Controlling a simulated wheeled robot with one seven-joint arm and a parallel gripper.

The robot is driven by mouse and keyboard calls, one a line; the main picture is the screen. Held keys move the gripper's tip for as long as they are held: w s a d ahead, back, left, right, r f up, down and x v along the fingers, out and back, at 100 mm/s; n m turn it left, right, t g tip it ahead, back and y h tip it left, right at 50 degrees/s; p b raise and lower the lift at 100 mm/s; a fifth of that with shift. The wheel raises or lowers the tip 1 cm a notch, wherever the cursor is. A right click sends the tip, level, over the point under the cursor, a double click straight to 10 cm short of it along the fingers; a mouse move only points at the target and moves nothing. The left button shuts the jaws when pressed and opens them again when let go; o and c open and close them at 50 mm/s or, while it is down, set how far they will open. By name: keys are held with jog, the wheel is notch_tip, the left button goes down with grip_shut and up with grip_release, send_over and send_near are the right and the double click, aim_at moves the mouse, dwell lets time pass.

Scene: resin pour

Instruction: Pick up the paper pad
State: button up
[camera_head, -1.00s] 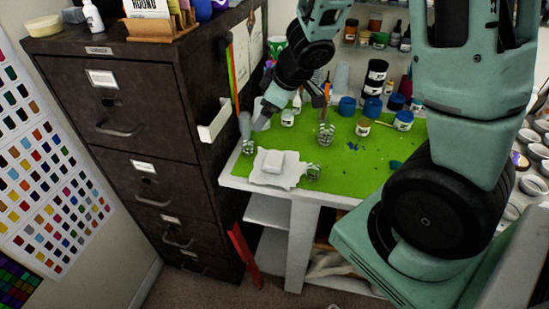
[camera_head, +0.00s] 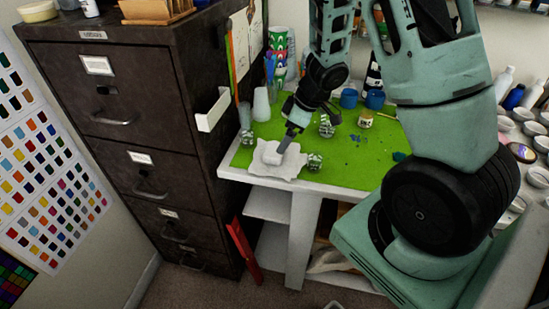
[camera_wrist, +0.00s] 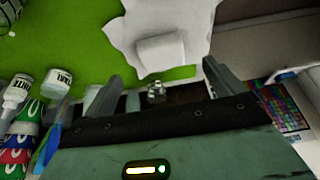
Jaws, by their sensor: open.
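The paper pad (camera_head: 270,157) is a small white block. It lies on a crumpled white sheet (camera_head: 287,173) at the front left corner of the green-topped table. In the wrist view the pad (camera_wrist: 160,49) shows beyond the fingers, near the top middle. My gripper (camera_head: 284,148) is just above the pad's right side in the head view and partly covers it. In the wrist view my gripper (camera_wrist: 163,78) has its two fingers wide apart with nothing between them. I cannot tell whether a finger touches the pad.
Small patterned jars stand close by: one behind left (camera_head: 246,138), one at right (camera_head: 314,162), one behind (camera_head: 326,127). A dark filing cabinet (camera_head: 165,100) with a white holder (camera_head: 212,110) on its side borders the table at left. Stacked cups (camera_head: 279,65) stand behind.

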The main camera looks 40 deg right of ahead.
aim_at(275, 149)
jog(key=shift+a+b+x, duration=0.1)
jog(key=shift+b+x, duration=0.3)
jog(key=shift+x, duration=1.35)
jog(key=shift+a+b+x, duration=0.15)
jog(key=shift+b+x, duration=0.25)
jog(key=shift+x, duration=1.3)
jog(key=shift+w+r, duration=0.15)
jog(key=c, duration=1.1)
notch_tip(275, 149, up, 10)
jog(key=p, duration=0.4)
